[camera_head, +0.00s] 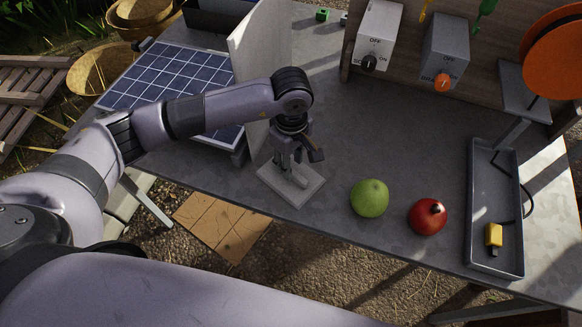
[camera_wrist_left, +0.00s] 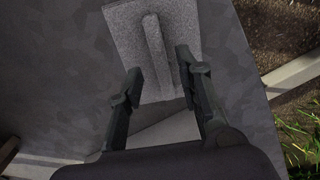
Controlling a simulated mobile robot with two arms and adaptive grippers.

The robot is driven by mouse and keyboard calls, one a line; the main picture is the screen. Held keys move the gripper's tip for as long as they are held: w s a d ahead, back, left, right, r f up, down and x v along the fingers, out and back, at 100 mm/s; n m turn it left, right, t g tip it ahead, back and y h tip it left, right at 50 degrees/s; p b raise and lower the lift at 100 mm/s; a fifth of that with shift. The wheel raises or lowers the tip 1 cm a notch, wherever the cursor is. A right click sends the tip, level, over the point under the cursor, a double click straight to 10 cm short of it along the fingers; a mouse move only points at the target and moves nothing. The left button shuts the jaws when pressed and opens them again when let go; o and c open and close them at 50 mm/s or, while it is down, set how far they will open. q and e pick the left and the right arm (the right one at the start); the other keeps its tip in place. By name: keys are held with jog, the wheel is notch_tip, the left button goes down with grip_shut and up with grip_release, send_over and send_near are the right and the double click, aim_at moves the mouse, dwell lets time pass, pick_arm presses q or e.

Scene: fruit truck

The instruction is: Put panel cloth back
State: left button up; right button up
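A light grey rectangular pad (camera_head: 311,190) with a raised ridge, likely the panel cloth, lies flat near the table's front edge. In the left wrist view the pad (camera_wrist_left: 120,20) shows its ridge running between my fingers. My left gripper (camera_head: 299,163) is just above the pad; in the left wrist view the gripper (camera_wrist_left: 160,64) is open, with gaps visible on both sides of the ridge. The blue solar panel (camera_head: 170,75) lies at the left of the table, partly hidden by my left arm. My right gripper is not in view.
A green fruit (camera_head: 369,198) and a red fruit (camera_head: 427,216) stand right of the pad. A grey tray (camera_head: 482,215) is at the right. A pale upright board (camera_head: 262,50) stands beside the panel. The table's middle is clear.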

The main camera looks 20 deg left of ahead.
pick_arm(q)
notch_tip(320, 180, up, 9)
jog(key=b, duration=0.1)
jog(key=shift+f, duration=0.2)
jog(key=shift+d, duration=0.1)
